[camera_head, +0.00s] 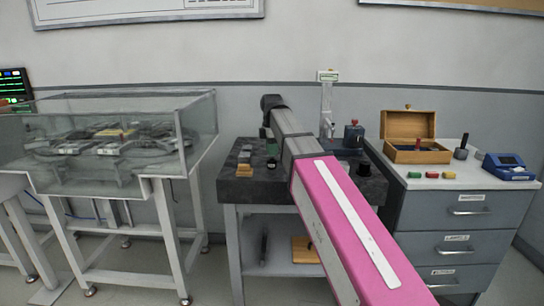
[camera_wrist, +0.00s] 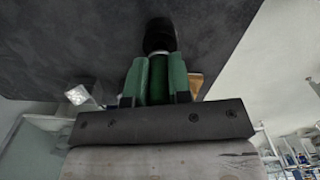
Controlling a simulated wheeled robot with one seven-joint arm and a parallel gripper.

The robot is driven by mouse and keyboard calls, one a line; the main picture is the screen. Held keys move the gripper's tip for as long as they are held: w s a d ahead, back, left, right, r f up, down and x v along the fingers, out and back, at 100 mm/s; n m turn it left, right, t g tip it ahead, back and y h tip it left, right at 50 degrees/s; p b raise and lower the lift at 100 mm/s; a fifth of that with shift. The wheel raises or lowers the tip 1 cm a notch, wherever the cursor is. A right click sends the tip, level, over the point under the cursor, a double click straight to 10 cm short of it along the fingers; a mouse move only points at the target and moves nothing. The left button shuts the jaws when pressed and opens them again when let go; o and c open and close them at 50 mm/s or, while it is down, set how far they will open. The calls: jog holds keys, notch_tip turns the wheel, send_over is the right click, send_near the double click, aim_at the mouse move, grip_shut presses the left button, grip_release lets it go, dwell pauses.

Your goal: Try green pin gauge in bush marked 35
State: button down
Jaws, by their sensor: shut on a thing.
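My gripper (camera_wrist: 158,68) is shut on the green pin gauge (camera_wrist: 159,85), whose dark green body shows between two lighter green finger pads in the wrist view. Beyond the fingertips there is a pale ring and a black round part (camera_wrist: 160,36); I cannot tell whether this is a bush or the gauge's end. In the head view a small green patch (camera_head: 272,148) shows over a dark round piece (camera_head: 271,163) on the dark stone table (camera_head: 232,190), left of my arm. No marking 35 is readable, and whether the gauge is inside a bush cannot be told.
Grey blocks (camera_head: 245,151) and a tan block (camera_head: 244,169) sit close on the left. A dark red-topped item (camera_head: 353,136) and a clear stand (camera_head: 326,105) are at the back. An open wooden box (camera_head: 408,155) and small coloured pieces (camera_head: 432,174) lie on the right cabinet. A glass case (camera_head: 130,150) is left.

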jog(key=shift+r, duration=0.85)
jog(key=shift+r, duration=1.95)
